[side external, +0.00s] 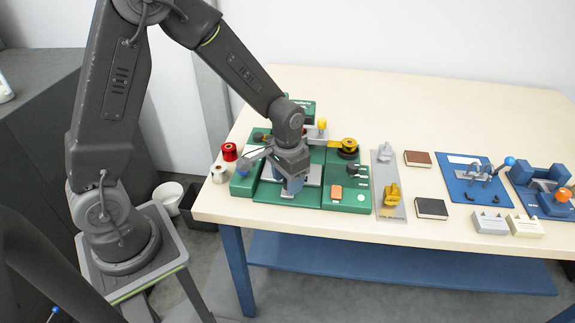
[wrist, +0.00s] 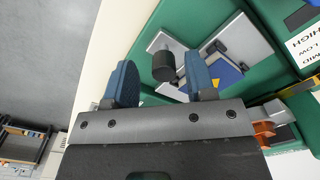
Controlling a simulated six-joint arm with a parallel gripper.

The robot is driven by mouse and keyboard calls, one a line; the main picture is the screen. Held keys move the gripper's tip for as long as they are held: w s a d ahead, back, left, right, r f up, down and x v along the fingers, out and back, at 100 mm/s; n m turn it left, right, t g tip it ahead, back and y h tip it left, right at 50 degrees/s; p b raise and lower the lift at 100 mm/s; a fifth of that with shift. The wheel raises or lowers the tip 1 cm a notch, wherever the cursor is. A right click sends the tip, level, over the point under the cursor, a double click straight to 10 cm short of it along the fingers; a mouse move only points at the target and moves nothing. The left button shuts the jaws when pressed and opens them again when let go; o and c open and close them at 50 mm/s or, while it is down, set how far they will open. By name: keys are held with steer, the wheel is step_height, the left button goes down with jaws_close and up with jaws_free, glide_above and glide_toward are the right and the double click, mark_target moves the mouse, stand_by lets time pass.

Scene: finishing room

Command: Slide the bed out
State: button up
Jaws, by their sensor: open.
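The green machine (side external: 243,187) stands on the left end of the table, with a pale grey bed plate (side external: 312,174) set in its middle. My gripper (side external: 292,187) points down over the front of the bed and hides part of it. In the wrist view my gripper (wrist: 160,72) is open, its two blue fingers apart. A black round knob (wrist: 163,66) at the edge of the grey bed (wrist: 163,41) shows between the fingers; I cannot tell whether they touch it. A blue piece (wrist: 226,73) with a yellow edge lies on the bed, partly behind the right finger.
Red (side external: 229,152) and white (side external: 219,173) rolls stand left of the machine. A grey plate (side external: 382,205), brown book (side external: 418,158), black book (side external: 431,208) and blue fixture (side external: 476,185) lie to the right. The table's front edge is close.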

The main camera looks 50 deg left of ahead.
step_height(320, 180, up, 14)
steer(key=shift+f, duration=0.2)
stand_by(0.4)
steer(key=s+r+t, duration=0.2)
steer(key=s+r, duration=0.1)
steer(key=s, duration=0.5)
steer(key=s+d+r+t, duration=0.1)
steer(key=s+r+t, duration=0.2)
steer(key=s, duration=0.5)
steer(key=shift+d+r+t, duration=0.3)
steer(key=shift+r, duration=0.35)
stand_by(1.1)
